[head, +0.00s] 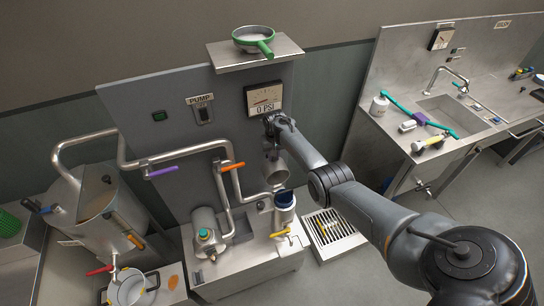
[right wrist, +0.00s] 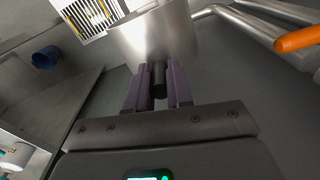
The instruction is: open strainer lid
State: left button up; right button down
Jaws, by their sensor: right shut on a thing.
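My right gripper (head: 272,152) reaches in from the right and is below the pressure gauge. In the right wrist view its purple fingers (right wrist: 158,88) are shut on the short black knob (right wrist: 159,78) of a steel cylindrical part (right wrist: 150,38), which looks like the strainer lid. In the head view this steel lid (head: 276,172) hangs tilted in the air. The strainer body (head: 285,213) stands below it on the pump base, its top uncovered with dark blue showing at the rim. The lid is apart from the body. My left gripper is not in view.
Pipes with a purple handle (head: 162,171) and an orange handle (head: 231,166) run left of the lid. A steel tank (head: 95,215) stands at the left. A floor grate (head: 335,232) lies right of the pump base. A sink counter (head: 440,120) is at the right.

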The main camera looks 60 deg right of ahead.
jog(key=shift+f, duration=0.1)
jog(key=c, duration=1)
grip_release()
jog(key=shift+r, duration=0.5)
notch_tip(320, 180, up, 8)
jog(key=shift+s+r+p, duration=0.15)
jog(key=shift+r+p, duration=0.1)
jog(key=shift+p, duration=0.8)
jog(key=shift+a+r, duration=0.1)
jog(key=shift+r, duration=0.55)
